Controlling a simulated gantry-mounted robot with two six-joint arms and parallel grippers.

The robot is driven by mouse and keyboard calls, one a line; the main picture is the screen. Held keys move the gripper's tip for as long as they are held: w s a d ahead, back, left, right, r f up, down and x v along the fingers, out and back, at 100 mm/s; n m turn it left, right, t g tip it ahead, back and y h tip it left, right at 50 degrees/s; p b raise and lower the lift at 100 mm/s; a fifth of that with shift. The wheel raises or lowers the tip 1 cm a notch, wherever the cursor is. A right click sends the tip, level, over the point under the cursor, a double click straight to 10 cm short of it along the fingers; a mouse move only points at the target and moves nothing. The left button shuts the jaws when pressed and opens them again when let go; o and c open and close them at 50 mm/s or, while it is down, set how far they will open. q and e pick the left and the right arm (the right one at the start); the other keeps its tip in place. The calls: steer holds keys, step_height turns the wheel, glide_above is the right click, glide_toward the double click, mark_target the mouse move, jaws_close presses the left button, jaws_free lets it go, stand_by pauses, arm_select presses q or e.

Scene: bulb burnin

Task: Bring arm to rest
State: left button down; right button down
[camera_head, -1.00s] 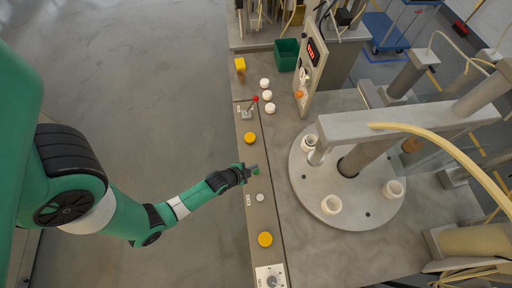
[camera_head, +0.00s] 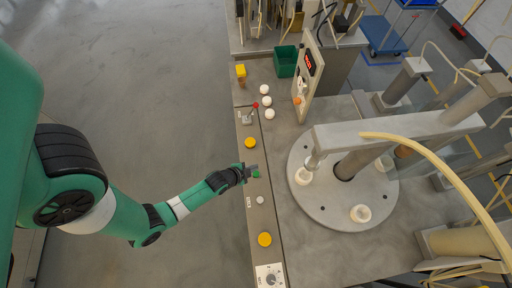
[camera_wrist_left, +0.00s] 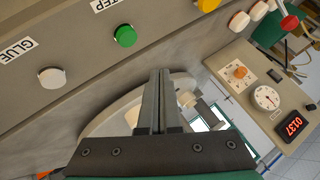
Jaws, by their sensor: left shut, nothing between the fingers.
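My left arm comes in from the left in the head view. Its gripper (camera_head: 252,173) is shut and empty, over the control strip (camera_head: 262,222) right beside the green button (camera_head: 258,174). In the left wrist view the closed fingers (camera_wrist_left: 160,75) point past the green button (camera_wrist_left: 125,36), apart from it in the picture. A white button (camera_wrist_left: 52,77) and part of a yellow button (camera_wrist_left: 208,4) show there too. My right gripper is not in view.
A round turntable (camera_head: 325,200) carries several white cups under a grey crossbar (camera_head: 400,130). White bulbs (camera_head: 267,101) stand near the red-knobbed lever (camera_head: 255,105). A panel (camera_head: 306,78) with a red display and a green bin (camera_head: 286,61) stand behind. The floor at left is clear.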

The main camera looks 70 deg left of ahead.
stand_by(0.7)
arm_select(q)
steer(key=w+a+r+t+p, duration=0.2)
steer(key=w+r+t, duration=0.2)
steer(key=w+r, duration=1.3)
steer(key=w+d+r+n+t+p, duration=0.1)
steer(key=w+d+r+t, duration=0.1)
steer(key=r, duration=0.8)
steer(key=w+d+r+t, duration=0.1)
steer(key=w+r+t, duration=0.15)
steer(key=r, duration=0.65)
steer(key=w+d+r+n+t+p, duration=0.1)
steer(key=w+d+r, duration=0.15)
steer(key=r, duration=0.75)
steer(key=s+d+r+t+h+p, duration=0.1)
steer(key=d+r+t, duration=0.15)
steer(key=r, duration=0.75)
steer(key=d+r+t+h+p, duration=0.15)
steer(key=d+r, duration=0.25)
steer(key=r, duration=0.7)
steer(key=s+d+r+t+h, duration=0.2)
steer(key=s+r, duration=0.4)
steer(key=r, duration=0.4)
steer(key=s+d+r+t+h+p, duration=0.1)
steer(key=s+d+r+t, duration=0.2)
steer(key=s+r, duration=0.3)
step_height(320, 180, up, 5)
steer(key=shift+s+d+f+n+t+h, duration=0.2)
steer(key=shift+d+n+t+h, duration=0.2)
steer(key=shift+d, duration=0.4)
